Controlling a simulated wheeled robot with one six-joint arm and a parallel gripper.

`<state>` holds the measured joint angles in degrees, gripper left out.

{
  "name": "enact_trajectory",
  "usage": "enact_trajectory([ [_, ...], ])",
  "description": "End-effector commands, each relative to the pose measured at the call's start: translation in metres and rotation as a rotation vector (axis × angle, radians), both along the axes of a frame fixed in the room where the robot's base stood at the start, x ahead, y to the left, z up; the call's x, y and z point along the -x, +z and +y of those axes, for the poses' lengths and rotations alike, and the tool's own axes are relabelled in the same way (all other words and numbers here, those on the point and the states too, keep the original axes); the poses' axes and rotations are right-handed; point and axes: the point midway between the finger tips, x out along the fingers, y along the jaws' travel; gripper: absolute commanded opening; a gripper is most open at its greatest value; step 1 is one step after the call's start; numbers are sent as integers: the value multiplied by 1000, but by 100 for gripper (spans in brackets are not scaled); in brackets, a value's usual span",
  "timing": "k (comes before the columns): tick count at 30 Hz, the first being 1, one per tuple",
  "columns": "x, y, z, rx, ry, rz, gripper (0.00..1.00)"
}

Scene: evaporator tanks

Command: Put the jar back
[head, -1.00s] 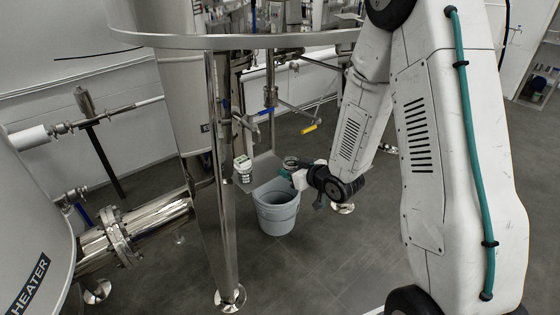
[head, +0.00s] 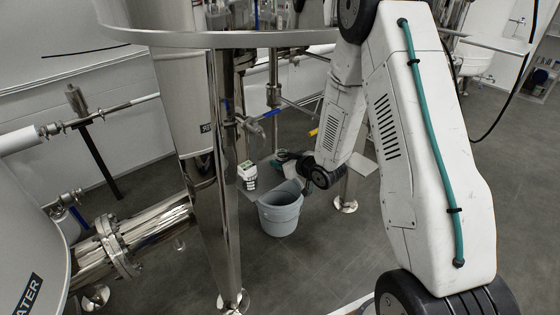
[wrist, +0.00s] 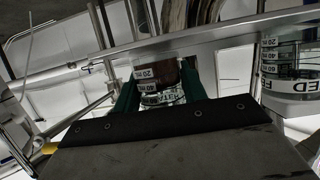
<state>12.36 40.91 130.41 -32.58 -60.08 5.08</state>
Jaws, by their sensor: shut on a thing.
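My gripper (head: 282,157) is beyond the bucket, near the small shelf under the tank. In the wrist view its green fingers (wrist: 158,92) are shut on a clear jar (wrist: 160,98) with printed marks and dark brown showing at its upper part. In the head view the held jar is too small and covered to make out. A second labelled jar (head: 247,172) stands on the left part of the shelf (head: 262,183). A labelled jar also shows at the right of the wrist view (wrist: 285,72), apart from the fingers. I cannot tell whether the held jar touches the shelf.
A grey bucket (head: 280,214) stands on the floor below the shelf. A steel tank leg (head: 226,200) rises in front, left of the bucket. A valve with a blue handle (head: 268,114) hangs above the shelf. A flanged pipe (head: 125,240) is at left. Floor at right is clear.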

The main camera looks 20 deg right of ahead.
Motion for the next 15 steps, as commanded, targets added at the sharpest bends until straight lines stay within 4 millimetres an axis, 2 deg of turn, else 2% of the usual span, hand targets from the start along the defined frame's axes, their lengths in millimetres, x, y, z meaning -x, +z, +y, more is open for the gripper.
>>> enact_trajectory([
  [11, 0, -5, 1, 0, 1, -1, 10],
  [12, 0, -5, 1, 0, 1, -1, 50],
  [14, 0, -5, 1, 1, 0, -1, 64],
  [15, 0, -5, 1, 1, 0, -1, 64],
])
